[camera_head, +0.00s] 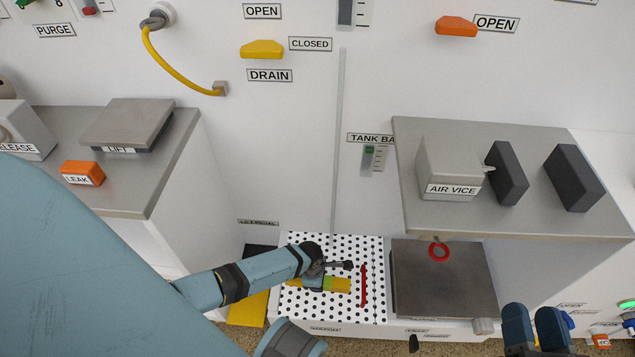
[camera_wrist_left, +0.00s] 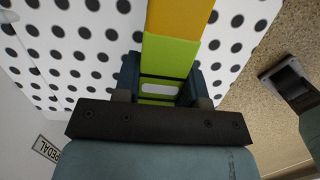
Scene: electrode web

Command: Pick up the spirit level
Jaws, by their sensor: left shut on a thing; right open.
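The spirit level is a yellow and lime-green bar (camera_head: 340,285) over the white perforated plate (camera_head: 372,247) in the head view. My left gripper (camera_head: 318,280) is shut on it. In the left wrist view the bar (camera_wrist_left: 172,48) runs up from between the dark fingers of the left gripper (camera_wrist_left: 160,85), with a pale window in its green part. Whether it touches the plate is not clear. My right gripper (camera_head: 535,330) is at the bottom right of the head view, open and empty, away from the level.
A thin red bar (camera_head: 363,287) lies on the plate just right of the level. A dark square plate (camera_head: 445,280) lies beyond it, under the shelf (camera_head: 520,220) carrying the air vice (camera_head: 450,170). A yellow panel (camera_head: 247,309) is left of the plate.

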